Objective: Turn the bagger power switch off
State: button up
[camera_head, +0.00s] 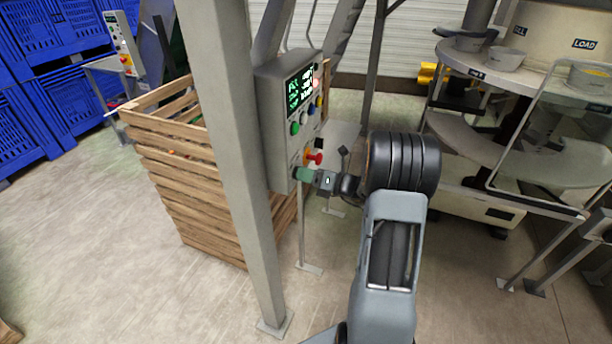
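A grey control box (281,150) is mounted beside a post in the middle of the view. It has a lit screen with green and white text, several coloured buttons and, low on its face, a red switch handle (314,157) with yellow behind it. I take this handle to be the power switch, but no label is legible. My gripper (304,174) is at the lower part of the box, just below the red handle. Its end is small and greenish here. I cannot tell whether it touches the box or whether its fingers are apart.
A grey post (232,150) stands left of the box, and a slatted wooden crate (190,190) behind it. Blue crates (65,60) fill the back left. A round machine table (500,75) with bowls stands at right. The concrete floor at front left is mostly clear.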

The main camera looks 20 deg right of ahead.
grip_shut()
jog(key=shift+f+n+b, duration=0.1)
jog(key=shift+n+b, duration=0.2)
jog(key=n+b, duration=1.7)
jog(key=b, duration=0.2)
jog(key=shift+n, duration=0.4)
dwell(0.4)
